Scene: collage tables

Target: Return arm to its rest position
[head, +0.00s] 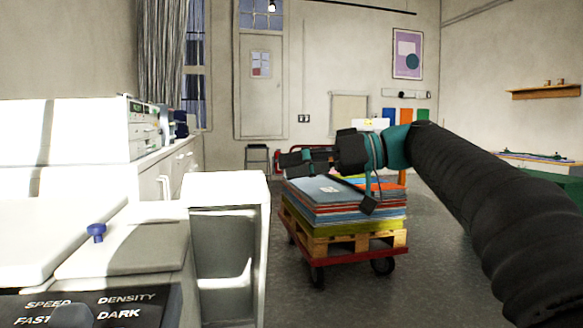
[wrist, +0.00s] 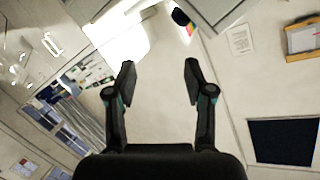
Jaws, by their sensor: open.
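My arm reaches in from the right edge of the head view, bent at a teal joint, with my gripper (head: 300,160) at its left end. There the gripper appears in front of a stack of coloured sheets; I cannot tell its height above them. In the wrist view my gripper (wrist: 158,75) has its two black fingers spread apart with nothing between them. The wrist view is tilted and shows pale surfaces, windows and wall items beyond the fingers.
A door (head: 262,95) is at the back. Grey floor (head: 440,265) is clear right of the cart.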

